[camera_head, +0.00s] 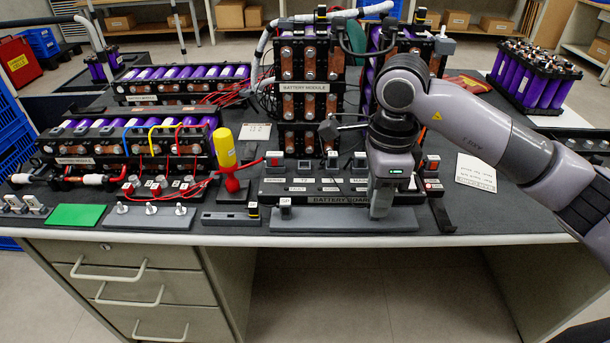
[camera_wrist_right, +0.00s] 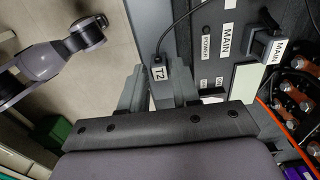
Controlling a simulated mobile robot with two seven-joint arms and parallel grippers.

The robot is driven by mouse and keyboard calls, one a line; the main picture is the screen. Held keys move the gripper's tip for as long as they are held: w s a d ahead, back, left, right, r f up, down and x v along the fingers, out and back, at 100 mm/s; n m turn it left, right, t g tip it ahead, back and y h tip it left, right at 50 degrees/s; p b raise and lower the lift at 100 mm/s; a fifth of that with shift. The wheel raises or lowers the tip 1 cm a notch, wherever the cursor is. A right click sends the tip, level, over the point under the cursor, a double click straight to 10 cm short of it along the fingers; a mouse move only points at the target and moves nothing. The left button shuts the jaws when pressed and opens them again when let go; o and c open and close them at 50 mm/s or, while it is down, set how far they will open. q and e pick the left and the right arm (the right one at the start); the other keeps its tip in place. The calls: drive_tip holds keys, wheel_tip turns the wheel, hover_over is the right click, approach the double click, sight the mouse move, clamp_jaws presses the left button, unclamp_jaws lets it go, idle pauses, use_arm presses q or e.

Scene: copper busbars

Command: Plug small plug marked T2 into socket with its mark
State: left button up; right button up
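The small black plug with the white T2 label (camera_wrist_right: 157,71) shows in the right wrist view, with a black cable running up and right from it. My right gripper (camera_wrist_right: 158,88) has one finger on each side of the plug, with what looks like a gap around it. In the head view my right gripper (camera_head: 382,208) points down at the grey front strip (camera_head: 325,222) and hides the plug. The socket panel (camera_head: 320,197) lies just behind. My left gripper is not seen.
Battery modules (camera_head: 305,88) with wires stand behind the panel. A yellow-and-red screwdriver (camera_head: 226,150) stands left of it. A green pad (camera_head: 75,215) and a strip of white pegs (camera_head: 150,216) lie at the front left. The front right tabletop is mostly clear.

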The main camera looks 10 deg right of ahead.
drive_tip(key=shift+f, duration=0.2)
clamp_jaws()
drive_tip(key=shift+r+p, duration=1.35)
drive_tip(key=shift+r, duration=0.65)
drive_tip(key=shift+r, duration=0.2)
drive_tip(key=shift+r+p, duration=1.1)
drive_tip(key=shift+r, duration=0.55)
drive_tip(key=shift+f, duration=0.1)
drive_tip(key=shift+w, duration=0.1)
